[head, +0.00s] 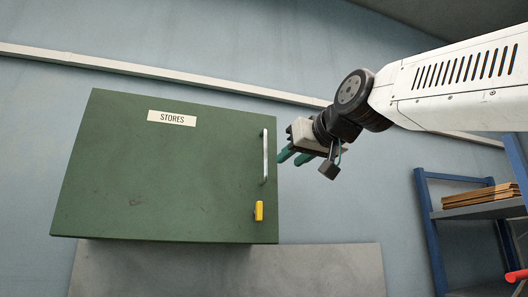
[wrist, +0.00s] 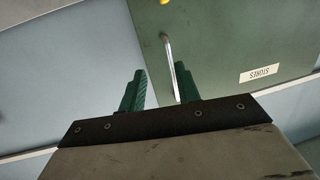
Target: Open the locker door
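The green locker door (head: 150,170) is shut and carries a white label reading STORES (head: 172,118). A vertical silver bar handle (head: 265,156) is on its right side. A yellow latch or tag (head: 259,211) sits below the handle. My gripper (head: 286,157) is to the right of the handle, with its green fingers pointing left toward it. In the wrist view the fingers (wrist: 160,90) are spread apart with nothing between them. The handle (wrist: 178,65) shows beyond and close to the right finger. I cannot tell the exact gap to it.
A blue shelf rack (head: 432,235) with stacked brown boards (head: 480,196) stands at the right. A grey panel or surface (head: 320,268) is below the locker. A pale rail (head: 215,83) runs along the blue wall behind. The area left of the locker is clear.

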